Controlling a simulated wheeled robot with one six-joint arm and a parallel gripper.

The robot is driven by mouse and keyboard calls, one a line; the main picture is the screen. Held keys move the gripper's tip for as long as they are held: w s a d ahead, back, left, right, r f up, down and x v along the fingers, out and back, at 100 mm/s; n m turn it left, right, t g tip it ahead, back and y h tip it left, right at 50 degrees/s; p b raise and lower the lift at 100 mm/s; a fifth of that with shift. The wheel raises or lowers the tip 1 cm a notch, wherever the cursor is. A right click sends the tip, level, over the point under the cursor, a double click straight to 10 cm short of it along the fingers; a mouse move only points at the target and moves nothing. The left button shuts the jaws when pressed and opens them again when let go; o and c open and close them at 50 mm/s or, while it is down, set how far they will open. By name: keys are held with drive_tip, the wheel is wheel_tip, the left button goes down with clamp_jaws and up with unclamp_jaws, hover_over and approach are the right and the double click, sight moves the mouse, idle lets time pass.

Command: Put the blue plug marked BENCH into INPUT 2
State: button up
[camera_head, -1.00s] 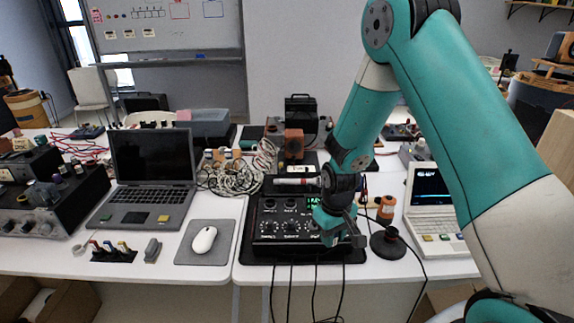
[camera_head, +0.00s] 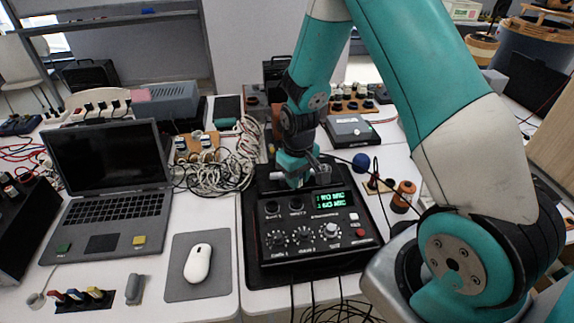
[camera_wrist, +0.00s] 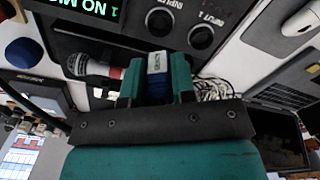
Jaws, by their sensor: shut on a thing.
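My gripper (camera_wrist: 153,80) is shut on the blue plug (camera_wrist: 157,78), whose pale label is turned sideways between the teal fingers in the wrist view. In the head view my gripper (camera_head: 298,178) is over the back edge of the black mixer box (camera_head: 315,258); the plug cannot be made out there. Two round dark sockets sit on the box: INPUT 2 (camera_wrist: 160,22) and INPUT 1 (camera_wrist: 201,37) in the wrist view. Both look empty. INPUT 2 also shows in the head view (camera_head: 297,204), right of INPUT 1 (camera_head: 270,208). The plug is apart from both.
The box's green display (camera_head: 331,201) reads NO MIC on both lines. A microphone (camera_wrist: 85,66) with a red band lies beside my gripper. White cables (camera_head: 222,165) lie left behind the box. A laptop (camera_head: 107,190) and a mouse (camera_head: 198,262) stand left; an orange spool (camera_head: 404,195) stands right.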

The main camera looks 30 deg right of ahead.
drive_tip(key=shift+w+f, duration=0.1)
drive_tip(key=shift+f+b, duration=2.5)
drive_tip(key=shift+f, duration=0.6)
drive_tip(key=shift+f, duration=0.25)
drive_tip(key=o, duration=1)
wheel_tip(320, 180, up, 18)
drive_tip(key=shift+f+b, duration=0.25)
drive_tip(key=shift+b, duration=0.2)
drive_tip(key=s+a+r+n+y, duration=0.1)
drive_tip(key=s+a+r+n, duration=0.1)
drive_tip(key=s+a, duration=0.3)
drive_tip(key=s+a+r+n+y, duration=0.1)
drive_tip(key=s+a+r, duration=0.3)
drive_tip(key=s, duration=0.5)
drive_tip(key=s+a+r+n+y, duration=0.2)
drive_tip(key=s+a+r, duration=0.1)
drive_tip(key=s+a, duration=0.4)
drive_tip(key=shift+a+n, duration=0.3)
drive_tip(key=shift+a, duration=0.15)
